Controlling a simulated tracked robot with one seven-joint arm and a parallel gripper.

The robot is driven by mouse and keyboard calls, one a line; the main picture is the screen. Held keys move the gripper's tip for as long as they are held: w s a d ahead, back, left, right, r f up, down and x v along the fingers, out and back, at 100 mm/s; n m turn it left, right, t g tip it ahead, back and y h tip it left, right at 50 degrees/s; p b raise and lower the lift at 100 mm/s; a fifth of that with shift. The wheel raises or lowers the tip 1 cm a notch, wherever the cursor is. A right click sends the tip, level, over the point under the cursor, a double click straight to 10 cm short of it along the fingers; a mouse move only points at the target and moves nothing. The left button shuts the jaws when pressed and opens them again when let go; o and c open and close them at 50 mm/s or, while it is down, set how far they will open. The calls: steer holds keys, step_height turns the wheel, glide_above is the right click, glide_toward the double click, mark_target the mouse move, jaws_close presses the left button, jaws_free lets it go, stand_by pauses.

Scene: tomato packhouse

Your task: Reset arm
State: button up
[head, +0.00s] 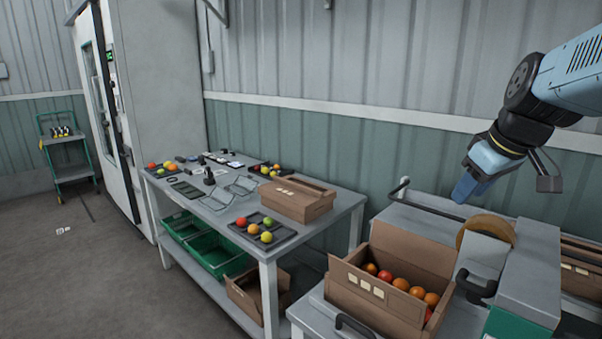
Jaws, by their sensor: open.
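My gripper (470,187) is at the upper right of the head view, at the end of my blue and black arm. It points down and to the left, in the air above the grey machine on the right bench. I see nothing between its fingers, though the fingertips are small and seen from the side. An open cardboard box (362,300) with several red and orange tomatoes stands below and left of it, apart from it.
A grey machine (530,278) with a tan roll (486,232) stands under my arm. Green crates (215,262) sit below.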

steer(key=s+a+f+m, duration=0.4)
steer(key=s+a, duration=0.4)
steer(key=shift+a+m+h, duration=0.15)
steer(key=shift+m+h, duration=0.15)
steer(key=shift+s, duration=0.1)
stand_by(0.4)
